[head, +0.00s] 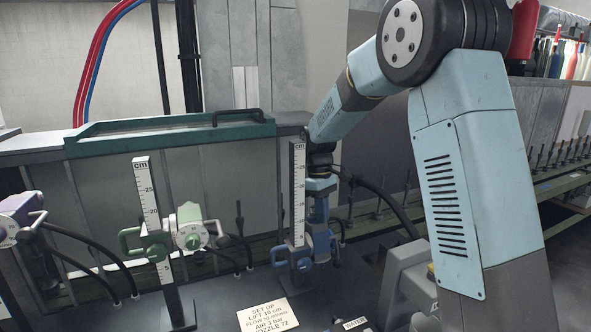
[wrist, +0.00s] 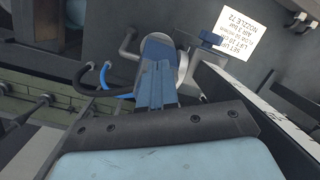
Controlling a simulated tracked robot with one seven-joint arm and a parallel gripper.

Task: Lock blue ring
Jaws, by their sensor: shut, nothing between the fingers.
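The blue station stands at centre in the head view, with a blue clamp (head: 293,257) low on its upright cm ruler (head: 298,190). I cannot tell which of these parts is the blue ring. My gripper (head: 319,225) points down right beside the ruler, over the fitting, hiding much of it. In the wrist view my gripper's blue fingers (wrist: 157,72) are together and empty, in front of the fitting. Whether they touch it is unclear.
A green station with a dial (head: 191,229) and a ruler (head: 150,190) stands to the left. A purple-grey dial (head: 15,218) is at the far left. A set-up card (head: 267,315) lies in front. Dark hoses (head: 372,192) arch behind my gripper.

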